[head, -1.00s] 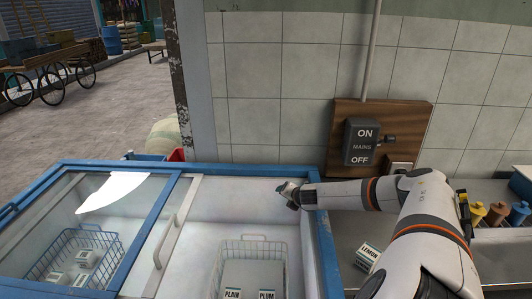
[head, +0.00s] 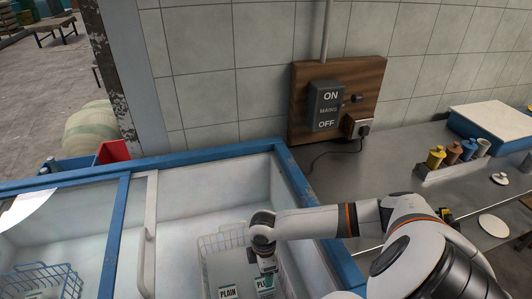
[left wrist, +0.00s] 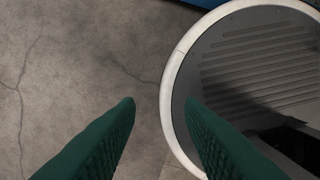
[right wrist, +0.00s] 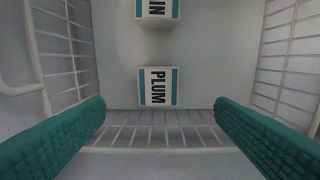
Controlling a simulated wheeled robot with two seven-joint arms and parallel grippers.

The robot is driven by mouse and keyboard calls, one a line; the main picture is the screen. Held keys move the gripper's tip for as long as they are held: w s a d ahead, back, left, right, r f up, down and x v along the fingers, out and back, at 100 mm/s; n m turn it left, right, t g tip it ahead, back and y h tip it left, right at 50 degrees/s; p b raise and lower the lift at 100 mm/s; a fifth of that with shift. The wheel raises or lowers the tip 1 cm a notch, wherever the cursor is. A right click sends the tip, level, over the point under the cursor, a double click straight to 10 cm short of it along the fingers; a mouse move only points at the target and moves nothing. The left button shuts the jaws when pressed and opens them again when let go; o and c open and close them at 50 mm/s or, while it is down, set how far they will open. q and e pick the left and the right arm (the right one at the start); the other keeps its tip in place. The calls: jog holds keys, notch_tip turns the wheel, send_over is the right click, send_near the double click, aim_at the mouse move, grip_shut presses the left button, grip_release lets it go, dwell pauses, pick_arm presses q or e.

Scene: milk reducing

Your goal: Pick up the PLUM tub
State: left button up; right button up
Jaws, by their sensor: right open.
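The PLUM tub (right wrist: 158,87) is a small white carton with a teal band and black lettering. It stands in a wire basket (right wrist: 65,60) inside the freezer, and it shows partly behind my gripper in the head view (head: 263,284). My right gripper (right wrist: 158,115) is open above the basket, its two green fingers wide apart on either side of the tub's line, touching nothing. The PLAIN tub (head: 228,292) stands to the left of the PLUM tub in the head view. My left gripper (left wrist: 160,102) is open and empty over the floor.
The freezer's blue rim (head: 290,170) and a sliding lid frame (head: 148,215) border the opening. Another wire basket (head: 40,282) is at the left. A counter (head: 400,160) with bottles (head: 452,155) lies to the right. A mains switch (head: 326,106) is on the wall.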

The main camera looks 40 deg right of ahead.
send_over(264, 288)
jog(key=d, duration=0.2)
jog(key=f, duration=0.4)
jog(key=shift+w+a+f, duration=0.25)
jog(key=shift+f, duration=0.4)
jog(key=shift+w+a+f, duration=0.1)
jog(key=shift+w+f, duration=0.05)
jog(key=shift+f, duration=0.4)
notch_tip(264, 288, down, 4)
jog(key=shift+a+r+p, duration=0.15)
jog(key=shift+r+p, duration=0.05)
jog(key=shift+p, duration=0.15)
jog(key=shift+f, duration=0.5)
pick_arm(q)
jog(key=shift+s+d+r, duration=0.15)
jog(key=shift+s+r, duration=0.05)
jog(key=shift+s, duration=0.25)
jog(key=shift+s+d+r, duration=0.15)
jog(key=shift+s+r, duration=0.05)
jog(key=shift+s, duration=0.25)
pick_arm(e)
jog(key=c, duration=1.1)
